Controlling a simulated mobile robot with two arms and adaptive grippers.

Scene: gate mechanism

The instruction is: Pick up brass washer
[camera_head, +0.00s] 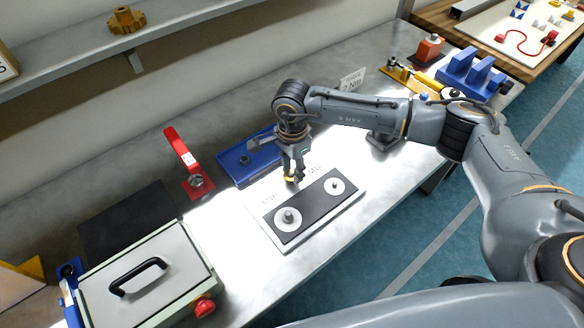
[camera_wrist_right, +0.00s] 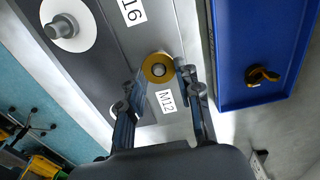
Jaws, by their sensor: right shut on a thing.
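The brass washer (camera_wrist_right: 146,68) is a yellow ring at the fingertips of my right gripper (camera_wrist_right: 160,82) in the wrist view. A grey round shape shows through its hole; I cannot tell whether this is a stud. In the head view a bit of yellow, the washer (camera_head: 289,178), shows at the tips of my right gripper (camera_head: 294,177), by the upper edge of the dark plate (camera_head: 312,207). The fingers are shut on the washer. The gap between washer and board cannot be told. My left gripper is not in view.
The plate bears two studs with white discs, a larger one (camera_head: 279,223) and a smaller one (camera_head: 327,187). A blue tray (camera_head: 237,178) lies behind. A red lever stand (camera_head: 198,185) and a lidded box (camera_head: 185,262) stand to the left.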

